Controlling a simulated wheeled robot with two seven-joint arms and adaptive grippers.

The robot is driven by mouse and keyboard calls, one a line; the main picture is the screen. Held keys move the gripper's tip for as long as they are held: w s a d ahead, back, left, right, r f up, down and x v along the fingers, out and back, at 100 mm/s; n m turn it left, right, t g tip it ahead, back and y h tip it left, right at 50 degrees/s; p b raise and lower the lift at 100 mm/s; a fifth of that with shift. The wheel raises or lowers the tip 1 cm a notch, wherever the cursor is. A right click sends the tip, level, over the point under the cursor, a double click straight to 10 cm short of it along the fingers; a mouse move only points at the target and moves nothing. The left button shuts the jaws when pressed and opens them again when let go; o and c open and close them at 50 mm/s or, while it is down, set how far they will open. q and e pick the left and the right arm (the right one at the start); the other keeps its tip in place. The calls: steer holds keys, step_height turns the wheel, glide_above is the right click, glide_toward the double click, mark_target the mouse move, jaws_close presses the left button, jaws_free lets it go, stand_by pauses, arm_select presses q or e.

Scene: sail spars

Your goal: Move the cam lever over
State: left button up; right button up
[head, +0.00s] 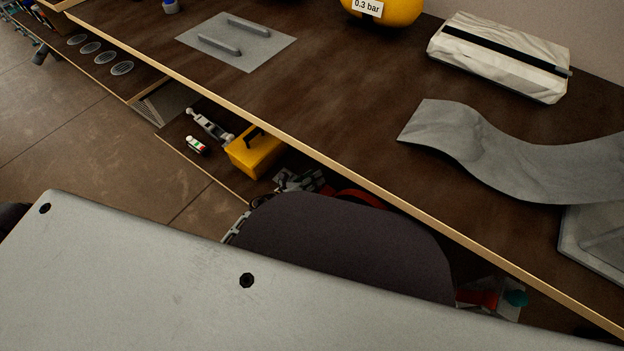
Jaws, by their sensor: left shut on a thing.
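I cannot make out the cam lever in the head view. A grey and black jointed mechanism (300,181), which I take to be my left gripper, shows partly below the front edge of the bench. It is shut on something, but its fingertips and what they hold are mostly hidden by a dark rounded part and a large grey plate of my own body. A red curved piece (362,199) lies just right of it; I cannot tell whether they touch. My right gripper is not in view.
The dark bench top (330,110) has a light wooden edge. On it are a grey plate with two bars (237,41), a yellow round thing marked 0.3 bar (398,12), a folded bundle (500,55) and a wavy grey sheet (500,160). Below is a yellow box (257,155).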

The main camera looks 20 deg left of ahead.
arm_select(q)
steer(key=shift+w+d+r, duration=0.25)
steer(key=shift+d+r, duration=0.15)
steer(key=shift+r, duration=0.05)
steer(key=shift+o, duration=0.4)
steer(key=shift+w+a+f, duration=0.1)
steer(key=shift+w+a, duration=0.05)
steer(key=shift+a, duration=0.1)
steer(key=shift+w+a+f+b, duration=0.2)
steer(key=shift+w+a+b, duration=0.15)
steer(key=shift+a, duration=0.35)
steer(key=shift+c, duration=0.3)
steer(key=shift+a+f, duration=0.1)
steer(key=shift+a, duration=0.15)
steer(key=shift+w+a+f+b, duration=0.15)
steer(key=shift+a+f+b, duration=0.55)
steer(key=shift+a, duration=0.2)
steer(key=shift+c, duration=1.3)
steer(key=shift+f, duration=0.1)
